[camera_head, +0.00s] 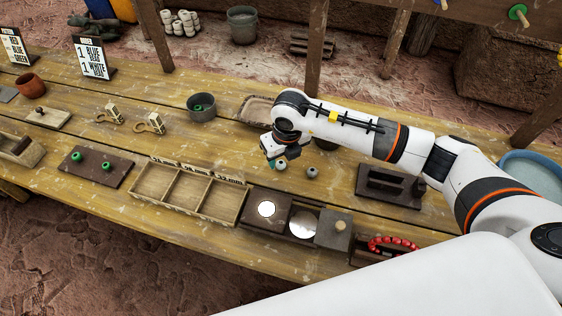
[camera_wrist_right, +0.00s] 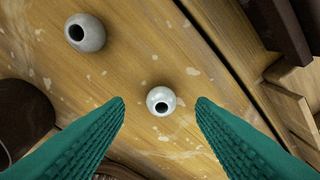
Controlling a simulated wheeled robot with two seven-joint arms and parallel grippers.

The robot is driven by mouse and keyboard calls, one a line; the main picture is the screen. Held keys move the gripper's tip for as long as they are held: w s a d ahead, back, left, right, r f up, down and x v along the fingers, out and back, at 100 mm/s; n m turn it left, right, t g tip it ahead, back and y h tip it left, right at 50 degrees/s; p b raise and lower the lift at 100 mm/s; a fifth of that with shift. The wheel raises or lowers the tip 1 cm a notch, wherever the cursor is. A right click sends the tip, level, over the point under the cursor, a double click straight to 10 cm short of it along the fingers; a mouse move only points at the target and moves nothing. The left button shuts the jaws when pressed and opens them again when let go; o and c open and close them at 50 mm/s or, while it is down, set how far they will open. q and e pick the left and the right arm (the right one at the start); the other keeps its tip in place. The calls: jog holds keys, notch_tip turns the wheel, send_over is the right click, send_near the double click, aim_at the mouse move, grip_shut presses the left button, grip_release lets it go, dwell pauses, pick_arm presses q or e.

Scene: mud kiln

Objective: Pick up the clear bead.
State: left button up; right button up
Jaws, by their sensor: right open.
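A small pale, whitish bead (camera_wrist_right: 161,100) stands on the wooden table with its dark hole facing up. I take it for the clear bead, though its clearness is hard to tell. It also shows just beside my gripper in the head view (camera_head: 281,165). My right gripper (camera_wrist_right: 160,104) is open, with its teal fingers on either side of the bead in the picture; touch is not visible. A larger grey bead (camera_wrist_right: 86,33) lies apart from it, also in the head view (camera_head: 312,172). My left gripper is not in view.
A tray with three compartments (camera_head: 203,207) stands to the left. A dark block with a round mirror-like disc (camera_head: 303,225) is at the table's front. A dark slotted stand (camera_head: 390,187) is to the right. A red bead string (camera_head: 393,243) lies at front right.

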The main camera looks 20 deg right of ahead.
aim_at(281, 165)
jog(key=shift+w+a+f, duration=0.1)
jog(key=shift+w+f, duration=0.05)
jog(key=shift+f, duration=0.55)
jog(key=shift+w+f, duration=0.15)
jog(key=shift+f, duration=0.55)
jog(key=c, duration=1)
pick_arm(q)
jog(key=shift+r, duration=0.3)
pick_arm(e)
jog(key=shift+r, duration=0.15)
